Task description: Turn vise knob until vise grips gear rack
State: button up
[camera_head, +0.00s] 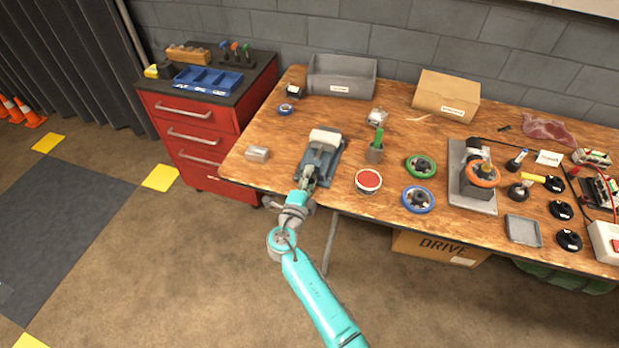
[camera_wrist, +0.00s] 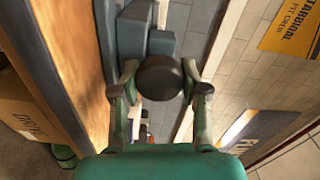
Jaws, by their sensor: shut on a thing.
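The blue-grey vise (camera_head: 318,160) stands at the table's front left edge, with a pale block (camera_head: 325,138) at its far end. I cannot tell whether that block is the gear rack or part of the vise. My gripper (camera_head: 307,184) is at the vise's near end. In the wrist view, my gripper (camera_wrist: 160,88) has a finger on each side of the dark round vise knob (camera_wrist: 160,76) and is shut on it. The vise body (camera_wrist: 130,40) shows behind the knob. No toothed rack can be made out, and the jaw gap is hidden.
A small metal block (camera_head: 257,153) lies left of the vise. A grey bin (camera_head: 341,75) is behind. A red drawer cabinet (camera_head: 192,132) stands to the left.

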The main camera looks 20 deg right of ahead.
jog(key=shift+f, duration=0.1)
jog(key=o, duration=1.1)
jog(key=shift+o, duration=0.2)
jog(key=v, duration=1.2)
